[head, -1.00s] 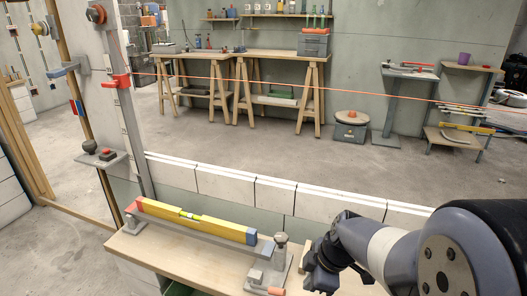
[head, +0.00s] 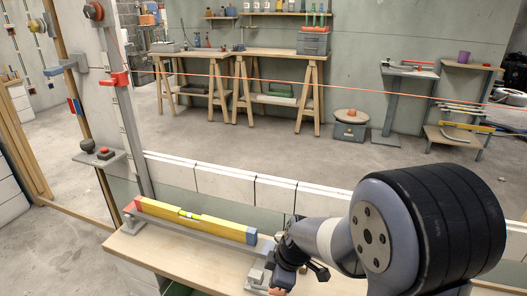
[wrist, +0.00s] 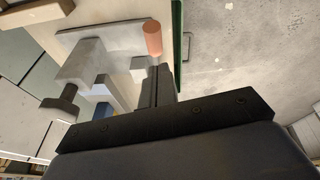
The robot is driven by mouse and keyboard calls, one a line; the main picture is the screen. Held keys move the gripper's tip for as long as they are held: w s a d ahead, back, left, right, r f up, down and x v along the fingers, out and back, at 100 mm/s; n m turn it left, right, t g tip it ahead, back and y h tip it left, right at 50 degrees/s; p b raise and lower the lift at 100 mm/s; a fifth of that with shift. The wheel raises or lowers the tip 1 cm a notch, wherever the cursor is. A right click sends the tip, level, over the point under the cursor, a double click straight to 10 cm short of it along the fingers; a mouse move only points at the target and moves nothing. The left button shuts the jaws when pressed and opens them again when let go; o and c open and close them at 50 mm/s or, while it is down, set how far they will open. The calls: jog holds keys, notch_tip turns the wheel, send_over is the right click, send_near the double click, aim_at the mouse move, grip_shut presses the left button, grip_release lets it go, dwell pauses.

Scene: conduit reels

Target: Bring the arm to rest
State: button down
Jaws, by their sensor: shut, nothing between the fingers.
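My gripper (wrist: 158,85) shows in the wrist view with its dark fingers shut together and nothing between them. Its fingertips lie in the picture close to an orange-pink cylinder (wrist: 152,38) on a grey fixture; I cannot tell whether they touch. In the head view my arm comes in from the right and its wrist end (head: 290,262) stands over the right end of the bench, partly hiding the grey fixture there. The fingertips are hard to make out in that view.
A yellow spirit level (head: 195,219) lies on a grey rail on the wooden bench (head: 150,250). A low white block wall (head: 225,185) runs behind it. An orange line (head: 300,85) crosses the room. Trestle tables (head: 215,55) stand far back, with open floor before them.

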jog(key=w+a+r+g+h+p, duration=0.1)
jog(key=w+a+h+p, duration=0.1)
jog(key=a+p, duration=0.3)
jog(key=w+a+r+g+h+p, duration=0.1)
jog(key=a+h+p, duration=0.2)
jog(key=p, duration=0.4)
jog(key=shift+w+a+h+p, duration=0.35)
jog(key=shift+a+h+p, duration=0.05)
jog(key=shift+a, duration=0.5)
jog(key=shift+f, duration=0.1)
